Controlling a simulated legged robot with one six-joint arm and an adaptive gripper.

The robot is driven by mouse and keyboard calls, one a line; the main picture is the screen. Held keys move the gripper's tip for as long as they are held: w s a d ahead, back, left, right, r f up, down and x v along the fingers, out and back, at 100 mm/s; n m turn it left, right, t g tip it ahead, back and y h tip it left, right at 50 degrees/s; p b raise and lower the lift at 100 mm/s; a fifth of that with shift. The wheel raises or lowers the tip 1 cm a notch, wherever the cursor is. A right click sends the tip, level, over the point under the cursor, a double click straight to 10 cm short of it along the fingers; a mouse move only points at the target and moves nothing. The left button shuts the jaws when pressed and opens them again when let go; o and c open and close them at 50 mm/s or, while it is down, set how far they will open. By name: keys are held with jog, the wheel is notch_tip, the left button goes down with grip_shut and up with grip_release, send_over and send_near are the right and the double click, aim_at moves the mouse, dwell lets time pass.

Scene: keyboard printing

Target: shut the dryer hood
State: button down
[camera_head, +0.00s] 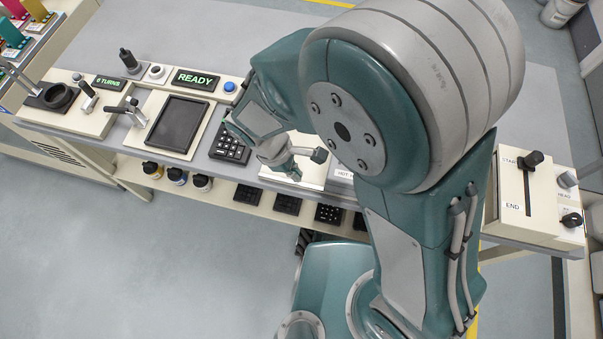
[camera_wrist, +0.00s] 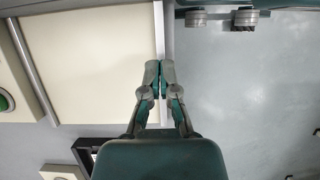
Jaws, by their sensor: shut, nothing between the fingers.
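The dryer, marked HOT (camera_head: 343,174), stands on the bench behind my arm, which hides much of it. A flat cream panel (camera_head: 312,174) shows beside the label; I cannot tell how far open the hood is. In the wrist view a large cream panel (camera_wrist: 95,65), which looks like the hood, fills the upper left, with a pale strip along its right edge. My gripper (camera_wrist: 160,66) is shut and empty, its fingertips over or at that strip. Whether they touch it is unclear.
A black keypad (camera_head: 230,146) and a dark-screened unit (camera_head: 177,125) stand left of the dryer. A READY sign (camera_head: 194,80) is lit green. A START/END slider unit (camera_head: 524,190) stands at the right. Bottles (camera_head: 177,175) and black key blocks (camera_head: 287,203) sit on the lower shelf.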

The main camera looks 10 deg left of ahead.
jog(key=shift+a+r, duration=0.95)
jog(key=shift+r, duration=0.25)
jog(key=v, duration=0.7)
jog(key=w+d+r+m+y, duration=0.2)
jog(key=d+r+m, duration=0.2)
jog(key=d, duration=0.3)
jog(key=w+d+r+m+y, duration=0.25)
jog(key=d+r+m, duration=0.2)
jog(key=d, duration=0.35)
jog(key=s+d+r+m+t, duration=0.2)
jog(key=d+r+m, duration=0.1)
jog(key=d, duration=0.4)
jog(key=s+d+r+m+t, duration=0.2)
jog(key=d+r+m+t, duration=0.1)
jog(key=d+m, duration=0.3)
jog(key=shift+s+d+r+t, duration=0.2)
jog(key=shift+d+r+t, duration=0.1)
jog(key=shift+d, duration=0.35)
jog(key=shift+a+m, duration=0.1)
jog(key=shift+m, duration=0.15)
